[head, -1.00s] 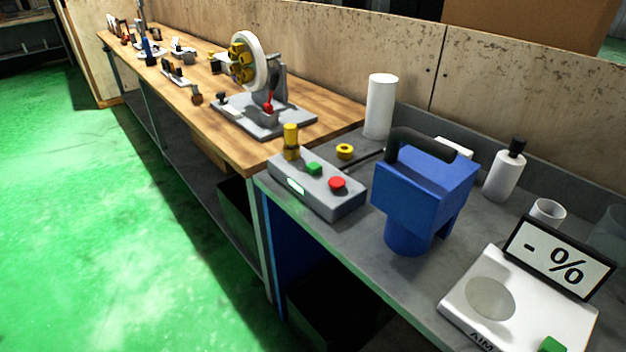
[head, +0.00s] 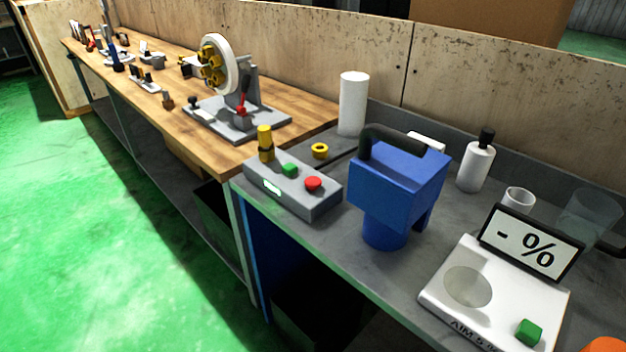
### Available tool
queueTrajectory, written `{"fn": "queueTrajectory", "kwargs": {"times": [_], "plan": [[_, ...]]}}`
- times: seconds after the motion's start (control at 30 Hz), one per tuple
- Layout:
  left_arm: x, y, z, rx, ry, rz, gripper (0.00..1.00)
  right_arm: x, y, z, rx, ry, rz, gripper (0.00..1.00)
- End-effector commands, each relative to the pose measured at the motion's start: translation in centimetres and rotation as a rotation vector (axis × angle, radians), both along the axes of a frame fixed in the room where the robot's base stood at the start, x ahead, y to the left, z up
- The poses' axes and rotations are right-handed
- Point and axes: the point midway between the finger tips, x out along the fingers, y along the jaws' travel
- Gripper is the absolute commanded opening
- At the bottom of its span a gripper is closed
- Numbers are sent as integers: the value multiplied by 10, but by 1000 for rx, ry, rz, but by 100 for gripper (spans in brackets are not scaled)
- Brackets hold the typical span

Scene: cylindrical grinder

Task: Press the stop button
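A grey control box (head: 312,205) sits near the front edge of the grey bench. On its top are a red button (head: 313,183), a green button (head: 290,169) and a yellow post-like part (head: 265,142). A small lit display (head: 271,187) shows on its front side. The red button's top is unobstructed from this view. Neither of my grippers shows in the head view.
A blue device with a black handle (head: 397,180) stands right of the box. A white scale (head: 470,318) with a "- %" display (head: 526,247) is further right. A white cylinder (head: 353,104), a bottle (head: 476,166) and a yellow ring (head: 320,150) stand behind. A wooden bench (head: 190,95) extends left.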

Motion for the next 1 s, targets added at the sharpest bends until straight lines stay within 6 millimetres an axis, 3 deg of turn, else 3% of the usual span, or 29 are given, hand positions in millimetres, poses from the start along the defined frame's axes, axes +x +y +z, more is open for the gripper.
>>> {"fn": "queueTrajectory", "kwargs": {"times": [0.03, 0.23, 1.0], "plan": [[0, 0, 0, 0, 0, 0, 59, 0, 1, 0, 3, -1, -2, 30], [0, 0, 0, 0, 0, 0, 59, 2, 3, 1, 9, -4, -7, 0], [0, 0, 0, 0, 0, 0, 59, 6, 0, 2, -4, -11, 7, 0]]}}
